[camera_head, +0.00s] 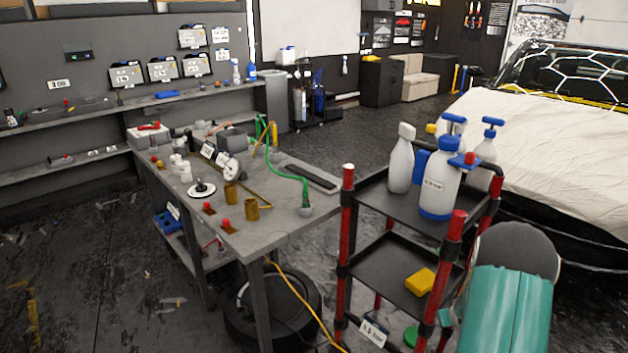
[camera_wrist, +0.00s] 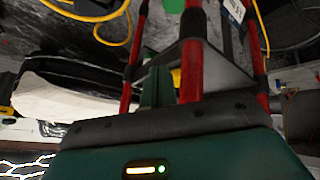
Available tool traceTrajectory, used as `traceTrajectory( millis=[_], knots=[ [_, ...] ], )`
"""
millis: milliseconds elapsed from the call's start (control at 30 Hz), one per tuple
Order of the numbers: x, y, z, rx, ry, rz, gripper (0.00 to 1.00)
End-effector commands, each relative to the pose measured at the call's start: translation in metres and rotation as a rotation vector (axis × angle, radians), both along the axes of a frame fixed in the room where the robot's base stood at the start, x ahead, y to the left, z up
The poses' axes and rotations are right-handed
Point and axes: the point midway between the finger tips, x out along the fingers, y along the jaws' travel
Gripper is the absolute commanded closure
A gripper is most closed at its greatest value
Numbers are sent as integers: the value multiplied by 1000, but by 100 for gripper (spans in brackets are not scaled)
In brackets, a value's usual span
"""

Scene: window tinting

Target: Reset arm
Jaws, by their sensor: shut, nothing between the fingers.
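The task names only my arm. In the wrist view, the green and black hand fills the bottom, with a small lit indicator. My gripper (camera_wrist: 157,86) shows as narrow dark green fingers rising from it, shut and empty. Red cart posts show behind and beside them. I cannot tell how far the fingers are from the posts.
The black-shelved cart (camera_head: 390,204) with red posts stands close by my arm, carrying white bottles (camera_head: 440,182) and a yellow block (camera_head: 420,281). A cluttered workbench (camera_head: 270,236) is to the left, a covered car (camera_head: 560,130) to the right. Open floor lies behind.

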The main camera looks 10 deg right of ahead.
Motion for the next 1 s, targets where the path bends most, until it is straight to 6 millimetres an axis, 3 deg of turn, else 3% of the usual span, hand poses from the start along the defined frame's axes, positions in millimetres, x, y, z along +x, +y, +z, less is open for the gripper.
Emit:
traceTrajectory(
  millis=[33, 100, 267, 467, 700, 1000],
  knots=[
    [9, 12, 28, -10, -4, 3, 100],
    [14, 28, 59, -16, 1, 0, 100],
    [19, 70, 128, -18, 5, -2, 100],
    [9, 132, 203, -5, 8, 3, 100],
    [-26, 211, 275, 36, 10, 25, 100],
    [-98, 304, 335, 115, 22, 87, 100]
  ],
)
